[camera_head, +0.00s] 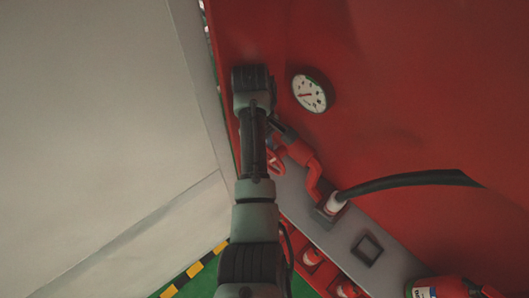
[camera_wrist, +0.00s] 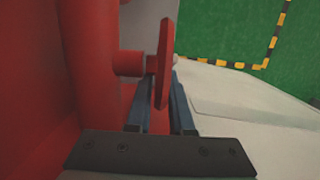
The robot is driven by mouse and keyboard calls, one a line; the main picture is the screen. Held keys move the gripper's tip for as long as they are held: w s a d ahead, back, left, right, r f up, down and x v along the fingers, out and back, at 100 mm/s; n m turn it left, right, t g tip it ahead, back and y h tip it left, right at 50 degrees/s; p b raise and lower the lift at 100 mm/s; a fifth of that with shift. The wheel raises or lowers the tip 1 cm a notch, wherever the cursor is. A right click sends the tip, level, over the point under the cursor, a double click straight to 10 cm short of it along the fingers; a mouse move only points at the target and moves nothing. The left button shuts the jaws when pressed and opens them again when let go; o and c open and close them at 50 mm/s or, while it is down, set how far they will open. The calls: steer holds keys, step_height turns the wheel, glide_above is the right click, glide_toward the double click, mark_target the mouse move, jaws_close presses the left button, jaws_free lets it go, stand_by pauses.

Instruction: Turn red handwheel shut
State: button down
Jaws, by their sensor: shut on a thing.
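The red handwheel (camera_wrist: 166,50) shows nearly edge-on in the wrist view, on a short red stem (camera_wrist: 128,63) from a thick red pipe (camera_wrist: 88,60). My gripper (camera_wrist: 162,85) has one finger on each side of the wheel's lower rim and is shut on it. In the head view, part of the handwheel (camera_head: 275,161) shows just right of my arm, beside the red pipe (camera_head: 301,154). My gripper (camera_head: 281,127) is partly hidden there by my wrist.
A round gauge (camera_head: 311,93) is on the red wall right of my wrist. A black hose (camera_head: 410,181) runs right from a fitting on the grey ledge (camera_head: 337,238). Red bottles (camera_head: 440,288) stand lower right. A large pale slab (camera_head: 90,130) fills the left.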

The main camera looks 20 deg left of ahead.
steer(key=c, duration=0.8)
jaws_free()
step_height(320, 180, up, 10)
steer(key=p, duration=0.5)
